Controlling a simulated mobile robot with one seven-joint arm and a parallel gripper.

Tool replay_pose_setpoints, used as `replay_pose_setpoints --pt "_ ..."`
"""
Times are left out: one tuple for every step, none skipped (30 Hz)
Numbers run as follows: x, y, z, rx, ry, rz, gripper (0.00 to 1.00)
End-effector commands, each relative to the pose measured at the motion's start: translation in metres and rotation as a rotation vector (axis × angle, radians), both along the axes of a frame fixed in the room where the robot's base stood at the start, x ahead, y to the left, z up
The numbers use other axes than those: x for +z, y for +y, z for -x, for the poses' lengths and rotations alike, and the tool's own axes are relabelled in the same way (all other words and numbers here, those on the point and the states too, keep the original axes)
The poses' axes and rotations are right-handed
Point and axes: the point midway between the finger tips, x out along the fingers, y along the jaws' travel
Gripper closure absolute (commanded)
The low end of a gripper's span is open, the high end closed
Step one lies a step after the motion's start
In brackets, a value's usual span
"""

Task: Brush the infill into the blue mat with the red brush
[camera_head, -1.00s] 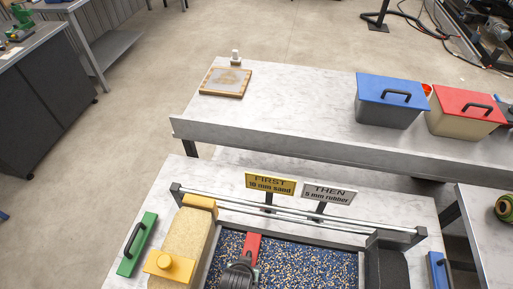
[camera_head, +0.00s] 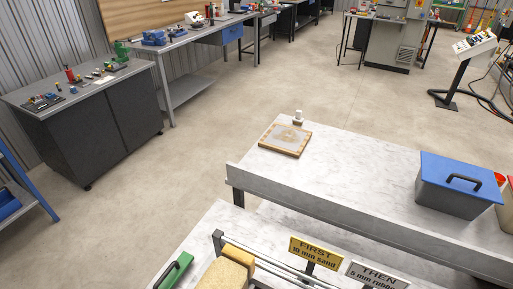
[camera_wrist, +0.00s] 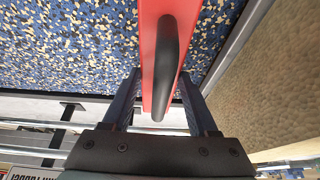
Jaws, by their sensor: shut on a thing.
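The red brush (camera_wrist: 149,45) shows in the wrist view as a long red back with a black handle (camera_wrist: 168,60) along it. My gripper (camera_wrist: 160,76) is shut on the brush, one finger on each side. The blue mat (camera_wrist: 65,45), speckled with cream and tan grains, spreads behind and left of the brush, with a smaller patch to its right. The bristles are hidden, so I cannot tell whether they touch the mat. The head view shows neither mat, brush nor gripper.
A metal edge borders the mat, with a brown grainy surface (camera_wrist: 275,85) beyond it. The head view shows a yellow FIRST sign (camera_head: 316,253), a grey THEN sign (camera_head: 376,275), a yellow-topped block (camera_head: 238,255), a green item (camera_head: 175,270), a blue-lidded bin (camera_head: 455,188) and a framed board (camera_head: 285,140).

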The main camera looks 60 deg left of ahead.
Motion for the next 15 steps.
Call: replay_pose_setpoints --pt "0.001 -0.006 -0.003 -0.004 0.002 0.003 1.0" --pt "0.001 -0.009 -0.005 -0.004 0.001 0.004 1.0" --pt "0.001 -0.012 -0.007 -0.004 0.0 0.003 1.0" --pt "0.001 -0.015 -0.009 -0.005 0.001 0.002 1.0" --pt "0.001 -0.017 -0.011 -0.004 0.001 0.003 1.0" --pt "0.001 -0.021 -0.013 -0.005 0.001 0.003 1.0" --pt "0.001 -0.024 -0.015 -0.004 0.0 0.003 1.0" --pt "0.001 -0.026 -0.017 -0.005 0.001 0.003 1.0" --pt "0.001 -0.029 -0.019 -0.005 0.001 0.003 1.0" --pt "0.001 -0.032 -0.021 -0.006 0.001 0.003 1.0" --pt "0.0 -0.034 -0.022 -0.004 0.0 0.003 1.0" --pt "0.0 -0.037 -0.025 -0.005 0.001 0.003 1.0" --pt "0.0 -0.04 -0.026 -0.005 0.001 0.003 1.0" --pt "0.0 -0.042 -0.027 -0.005 0.001 0.003 1.0" --pt "0.0 -0.044 -0.029 -0.004 0.0 0.003 1.0"
